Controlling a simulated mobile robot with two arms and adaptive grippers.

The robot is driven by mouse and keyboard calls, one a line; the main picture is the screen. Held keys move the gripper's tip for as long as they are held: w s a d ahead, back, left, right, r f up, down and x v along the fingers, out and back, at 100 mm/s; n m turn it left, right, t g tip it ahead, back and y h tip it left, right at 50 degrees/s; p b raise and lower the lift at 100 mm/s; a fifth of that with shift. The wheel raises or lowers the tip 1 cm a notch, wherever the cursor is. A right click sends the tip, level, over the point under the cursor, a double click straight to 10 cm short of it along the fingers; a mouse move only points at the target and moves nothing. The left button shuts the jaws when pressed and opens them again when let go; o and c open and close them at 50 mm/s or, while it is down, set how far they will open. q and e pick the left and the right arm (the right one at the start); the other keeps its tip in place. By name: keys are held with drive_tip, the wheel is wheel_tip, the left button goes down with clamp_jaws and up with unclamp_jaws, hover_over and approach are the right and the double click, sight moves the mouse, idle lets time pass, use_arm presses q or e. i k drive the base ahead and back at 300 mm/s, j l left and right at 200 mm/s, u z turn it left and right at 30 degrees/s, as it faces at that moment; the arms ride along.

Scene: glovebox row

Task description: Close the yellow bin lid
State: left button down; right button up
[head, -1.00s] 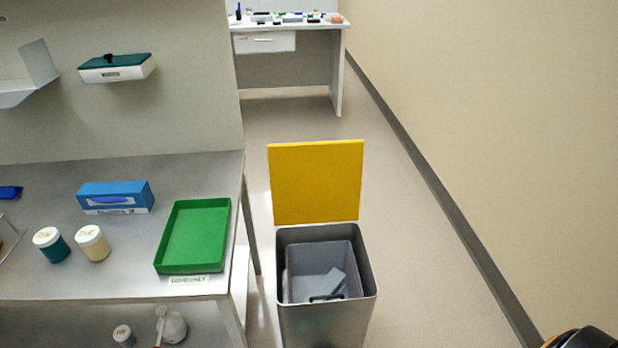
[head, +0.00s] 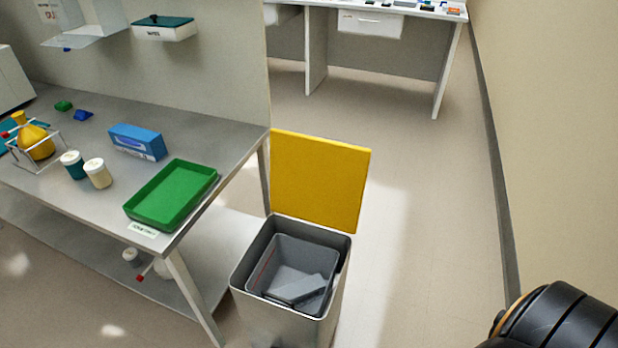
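The yellow bin lid (head: 318,182) stands upright, open, at the back edge of the grey bin (head: 290,318). Inside the bin is a grey inner bucket (head: 275,258) with a flat grey piece (head: 303,289) lying in it. A black part of my own arm shows at the lower right corner, apart from the bin. Neither of my grippers is in view.
The metal bench (head: 95,205) stands left of the bin, its front right leg close beside it. A green tray (head: 172,195) lies near the bench's edge. The floor (head: 420,220) right of the bin is clear up to the wall. A desk (head: 385,45) stands behind.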

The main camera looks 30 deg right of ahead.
sight(314, 180)
drive_tip(key=i+l+u, duration=0.15)
drive_tip(key=l+u, duration=0.2)
drive_tip(key=l, duration=0.45)
drive_tip(key=l+u, duration=0.35)
drive_tip(key=l, duration=0.4)
drive_tip(key=l+u, duration=0.4)
drive_tip(key=l, duration=0.4)
